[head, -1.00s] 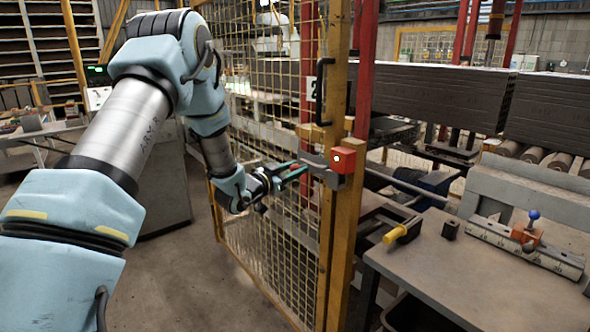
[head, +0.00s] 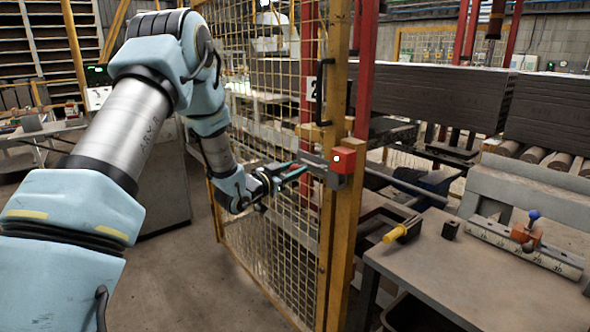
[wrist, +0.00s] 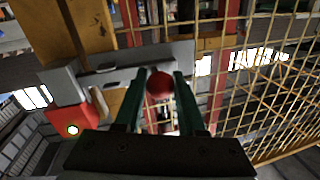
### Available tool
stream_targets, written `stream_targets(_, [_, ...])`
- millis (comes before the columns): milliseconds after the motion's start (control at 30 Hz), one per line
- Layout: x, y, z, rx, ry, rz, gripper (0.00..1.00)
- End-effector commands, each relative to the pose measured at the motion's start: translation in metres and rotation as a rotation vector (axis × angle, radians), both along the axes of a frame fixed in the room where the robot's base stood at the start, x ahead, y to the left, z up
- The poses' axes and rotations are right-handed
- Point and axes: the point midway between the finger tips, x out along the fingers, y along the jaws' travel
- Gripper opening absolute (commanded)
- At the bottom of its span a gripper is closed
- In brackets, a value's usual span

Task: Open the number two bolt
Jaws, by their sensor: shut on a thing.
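The bolt (head: 316,162) is a grey metal bar on the yellow mesh gate (head: 270,225), beside a red box (head: 343,160) on the yellow post. A plate with a "2" (head: 314,88) hangs above it. In the wrist view the bolt (wrist: 105,80) carries a round red knob (wrist: 159,86). My gripper (head: 300,170) is at the bolt from the left, in front of the mesh. In the wrist view the two green fingers of my gripper (wrist: 158,88) are shut on the red knob, one on each side. In the head view my fingers hide the knob.
A black handle (head: 322,92) stands on the gate above the bolt. A workbench (head: 460,270) to the right holds a yellow-ended tool (head: 398,231) and a scale bar with a blue knob (head: 530,240). Open floor lies left of the gate.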

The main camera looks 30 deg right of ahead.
Motion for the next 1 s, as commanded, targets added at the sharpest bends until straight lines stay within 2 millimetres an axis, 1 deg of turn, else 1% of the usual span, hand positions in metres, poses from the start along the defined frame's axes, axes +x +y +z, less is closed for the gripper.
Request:
stream_targets(367, [0.001, 0.0, -0.001, 0.0, 0.0, 0.0, 0.0])
stream_targets(467, [0.011, 0.002, -0.003, -0.002, -0.003, 0.003, 0.0])
stream_targets(633, [0.034, 0.007, -0.003, -0.002, -0.002, 0.003, 0.0])
stream_targets(900, [0.035, 0.007, -0.001, 0.0, 0.001, 0.001, 0.0])
stream_targets(933, [0.035, 0.007, -0.001, 0.0, 0.001, 0.001, 0.41])
stream_targets(1000, [0.035, 0.007, -0.001, 0.0, 0.001, 0.001, 0.49])
